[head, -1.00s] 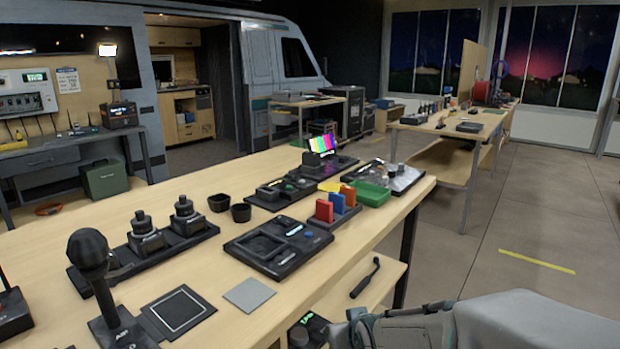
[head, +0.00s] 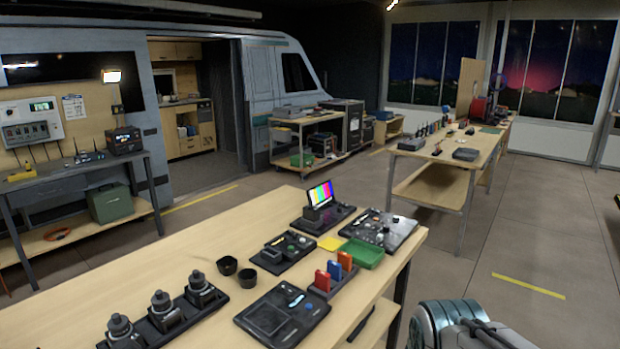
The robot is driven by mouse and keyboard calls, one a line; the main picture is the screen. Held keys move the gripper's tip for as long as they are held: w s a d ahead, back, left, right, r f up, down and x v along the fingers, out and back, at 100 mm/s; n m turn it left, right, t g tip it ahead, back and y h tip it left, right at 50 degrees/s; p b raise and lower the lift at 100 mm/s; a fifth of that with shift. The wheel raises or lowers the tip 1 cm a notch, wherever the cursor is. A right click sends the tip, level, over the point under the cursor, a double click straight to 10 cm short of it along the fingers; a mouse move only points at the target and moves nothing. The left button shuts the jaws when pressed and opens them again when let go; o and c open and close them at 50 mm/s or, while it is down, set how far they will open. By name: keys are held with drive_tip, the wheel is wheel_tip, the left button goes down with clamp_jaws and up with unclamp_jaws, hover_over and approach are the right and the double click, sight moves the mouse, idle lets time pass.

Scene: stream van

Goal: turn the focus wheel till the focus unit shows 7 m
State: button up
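I cannot make out a focus wheel or a focus unit reading 7 m in the current head view. Several dark units stand on the wooden table (head: 75,318). One is a black panel with small buttons (head: 284,258) and another is a dark board with small knobs (head: 380,232); I cannot tell whether either is the focus unit. A small screen with colour bars (head: 320,194) stands on a dark base behind them. Part of my arm shows at the bottom right, but my gripper is out of view.
Three black lens-like pieces stand in a dark holder (head: 222,301). Two black cups, a dark tray unit (head: 283,315), a rack with red, blue and orange cards (head: 337,281) and a green tray (head: 361,253) crowd the table. The floor to the right (head: 500,240) is clear.

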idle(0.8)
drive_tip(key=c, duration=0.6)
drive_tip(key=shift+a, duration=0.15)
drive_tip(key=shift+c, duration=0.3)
